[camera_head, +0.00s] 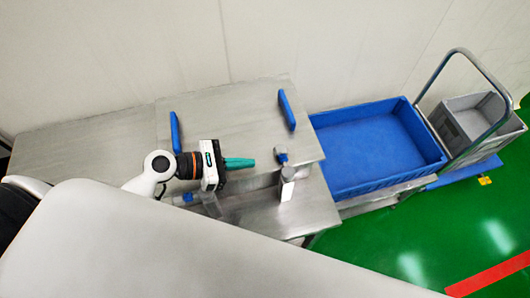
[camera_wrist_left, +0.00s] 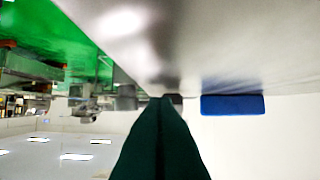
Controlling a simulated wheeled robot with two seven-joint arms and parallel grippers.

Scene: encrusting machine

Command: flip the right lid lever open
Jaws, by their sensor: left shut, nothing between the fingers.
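The encrusting machine has a flat steel lid (camera_head: 235,105) with a blue handle at its left (camera_head: 175,132) and another at its right (camera_head: 286,110). The right lid lever (camera_head: 281,157) shows as a small blue piece at the lid's front edge, above a steel block (camera_head: 288,175). My left gripper (camera_head: 253,163) has green fingers, shut and empty, pointing right. The fingertips are just left of the lever and appear apart from it. In the left wrist view the shut fingers (camera_wrist_left: 160,105) fill the middle, with a blue bar (camera_wrist_left: 232,104) to their right. My right gripper is not in view.
A blue tray (camera_head: 370,155) on a cart stands right of the machine, with a grey crate (camera_head: 470,118) and a cart handle beyond. A wall is behind. A large pale shape in the foreground hides the lower left. Green floor is open at lower right.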

